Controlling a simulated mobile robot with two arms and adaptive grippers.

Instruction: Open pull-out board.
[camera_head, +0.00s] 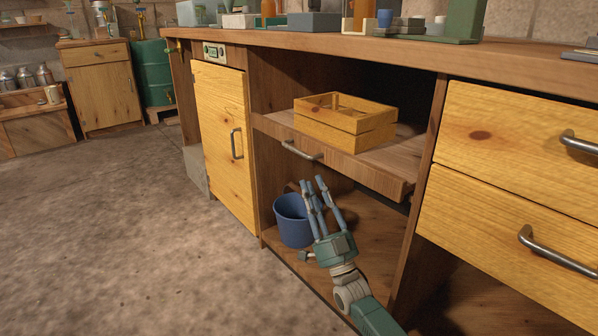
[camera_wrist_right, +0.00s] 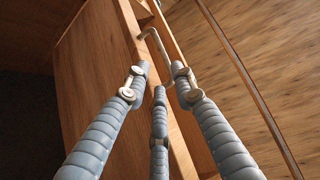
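The pull-out board (camera_head: 392,166) is a brown wooden board in the open bay under the workbench, with a metal bar handle (camera_head: 302,151) on its front edge. A slatted wooden crate (camera_head: 345,132) stands on it. My right gripper (camera_head: 318,183) is open and empty, its three fingers pointing up just below and in front of the handle. In the right wrist view the handle (camera_wrist_right: 157,44) lies just beyond the open fingertips (camera_wrist_right: 160,78); whether any finger touches it I cannot tell. My left gripper is not in view.
A blue bucket (camera_head: 292,220) stands on the lower shelf behind my right gripper. A light cabinet door (camera_head: 224,140) is to the left, and drawers with bar handles (camera_head: 505,160) are to the right. The floor in front at left is clear.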

